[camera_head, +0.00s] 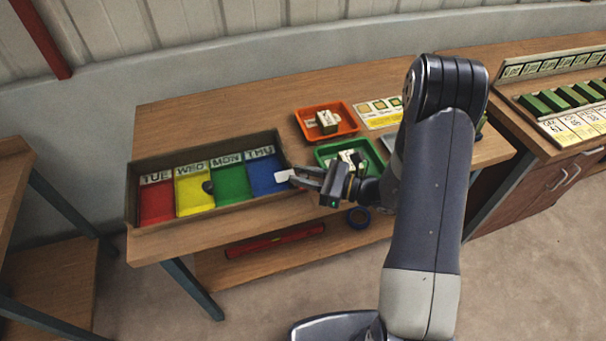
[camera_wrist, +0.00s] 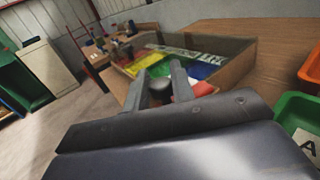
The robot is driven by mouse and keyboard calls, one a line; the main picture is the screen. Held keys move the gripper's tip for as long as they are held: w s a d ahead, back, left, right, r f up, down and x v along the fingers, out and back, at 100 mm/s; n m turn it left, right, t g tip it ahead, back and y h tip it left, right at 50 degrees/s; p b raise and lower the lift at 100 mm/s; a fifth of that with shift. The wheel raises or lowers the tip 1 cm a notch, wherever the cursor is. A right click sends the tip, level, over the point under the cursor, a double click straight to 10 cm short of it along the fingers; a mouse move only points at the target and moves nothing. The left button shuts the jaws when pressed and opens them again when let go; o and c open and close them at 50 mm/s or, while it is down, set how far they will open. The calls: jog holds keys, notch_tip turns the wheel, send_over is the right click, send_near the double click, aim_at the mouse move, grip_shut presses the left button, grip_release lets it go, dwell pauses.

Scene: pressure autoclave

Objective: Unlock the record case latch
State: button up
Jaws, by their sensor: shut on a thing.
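The record case (camera_head: 205,215) is a shallow brown box with red, yellow, green and blue panels marked TUE, WED, MON and THU. It also shows in the wrist view (camera_wrist: 228,75), ahead of my fingers. My gripper (camera_head: 297,177) is at the case's right end, beside the blue panel. In the wrist view my gripper (camera_wrist: 158,75) has its two fingers on either side of a dark round knob (camera_wrist: 159,92) and is shut on it. Whether this knob is the latch is hard to tell. A small white piece (camera_head: 283,176) shows at my fingertips.
An orange tray (camera_head: 350,124) and a green tray (camera_head: 328,151) with small items stand right of the case. A dark round spot (camera_head: 208,187) lies between the yellow and green panels. A red level (camera_head: 275,241) and blue tape roll (camera_head: 358,217) are on the lower shelf.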

grip_shut()
jog(key=shift+w+d+f+n+g+y+b, duration=0.1)
jog(key=shift+d+n+g+y+b, duration=0.15)
jog(key=shift+n+g, duration=0.3)
jog(key=shift+d+n+g+y+b, duration=0.1)
jog(key=shift+n+g+b, duration=0.25)
jog(key=shift+g, duration=0.3)
jog(key=shift+d+n+g, duration=0.2)
jog(key=shift+n+g, duration=0.4)
jog(key=shift+g, duration=0.5)
jog(key=o, duration=0.7)
grip_release()
jog(key=d+b, duration=0.1)
jog(key=d, duration=0.6)
jog(key=s+d+b, duration=0.1)
jog(key=d, duration=0.2)
jog(key=shift+d+b, duration=0.35)
jog(key=shift+d, duration=0.05)
